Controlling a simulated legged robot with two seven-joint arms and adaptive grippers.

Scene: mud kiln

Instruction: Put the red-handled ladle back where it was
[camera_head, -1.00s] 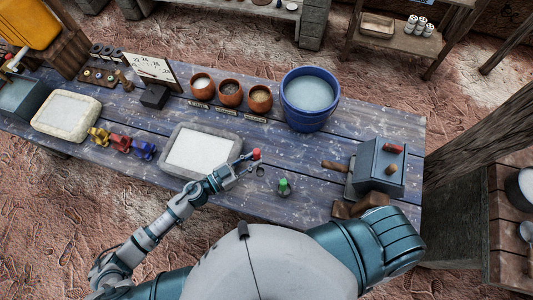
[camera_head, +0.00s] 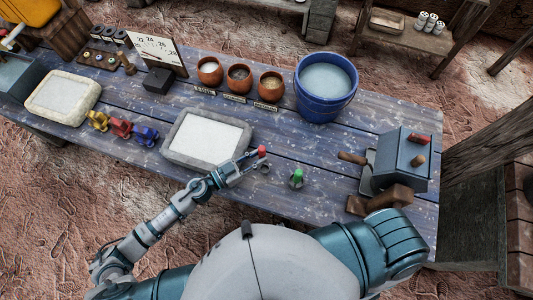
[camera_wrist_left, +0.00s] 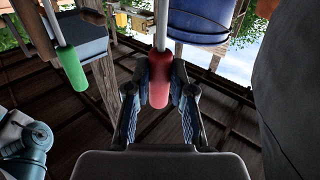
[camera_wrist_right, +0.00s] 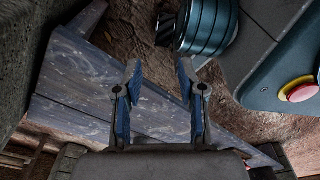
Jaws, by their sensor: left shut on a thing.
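The red-handled ladle shows mainly by its red handle (camera_head: 262,150), near the front edge of the blue table. My left gripper (camera_head: 252,157) is shut on this handle; in the left wrist view the red handle (camera_wrist_left: 160,82) sits between the two fingers, with its metal rod running up. The ladle's bowl cannot be made out. A green-handled tool (camera_head: 297,177) stands just right of it, and its green handle (camera_wrist_left: 72,68) hangs left in the left wrist view. My right gripper (camera_wrist_right: 158,85) is open and empty, seen in the right wrist view.
A grey-rimmed tray (camera_head: 172,147) lies left of the ladle. A blue bucket (camera_head: 325,108), several clay bowls (camera_head: 240,78) and a grey box with wooden handles (camera_head: 396,155) stand around. Coloured clamps (camera_head: 121,128) sit farther left. The table between tray and box is mostly clear.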

